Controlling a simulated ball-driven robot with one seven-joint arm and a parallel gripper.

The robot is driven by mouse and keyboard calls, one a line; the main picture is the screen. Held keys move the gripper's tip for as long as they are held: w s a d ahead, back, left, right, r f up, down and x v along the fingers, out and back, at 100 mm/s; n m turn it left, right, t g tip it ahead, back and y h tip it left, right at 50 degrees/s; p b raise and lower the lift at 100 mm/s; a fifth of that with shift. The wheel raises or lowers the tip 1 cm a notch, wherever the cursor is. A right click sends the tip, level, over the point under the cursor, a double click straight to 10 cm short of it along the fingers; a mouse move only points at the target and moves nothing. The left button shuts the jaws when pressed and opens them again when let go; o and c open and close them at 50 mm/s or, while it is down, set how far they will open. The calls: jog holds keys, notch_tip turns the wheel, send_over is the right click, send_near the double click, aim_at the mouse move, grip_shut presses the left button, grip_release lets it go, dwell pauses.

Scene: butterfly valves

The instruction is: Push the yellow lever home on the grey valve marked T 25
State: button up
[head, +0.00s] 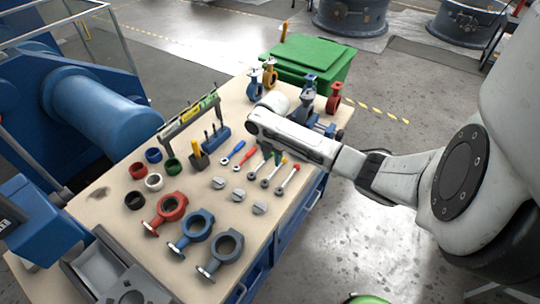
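A grey valve body (228,245) lies on the bench top at the front of a row with a blue and a red one; I cannot read any T 25 mark on it. Another blue-and-grey assembly (308,88) stands at the far end, partly behind my arm. Levers with coloured handles lie mid-bench; a small yellow piece (283,158) shows among them just past my forearm, too small to tell if it is the yellow lever. My arm reaches in from the right over the far half of the bench. My gripper's fingers are hidden, so its hold cannot be seen.
A green bin (310,55) is behind. A tool rack (188,118), coloured rings and a grey tray (110,270) occupy the left side. Floor is open to the right.

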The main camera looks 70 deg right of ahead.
aim_at(272, 173)
notch_tip(272, 173, down, 5)
jog(key=b, duration=0.4)
jog(key=shift+f+b, duration=0.65)
jog(key=shift+f, duration=0.8)
grip_shut()
jog(key=shift+r, duration=0.15)
dwell(0.4)
jog(key=shift+r+p, duration=1.35)
jog(key=shift+p, duration=0.35)
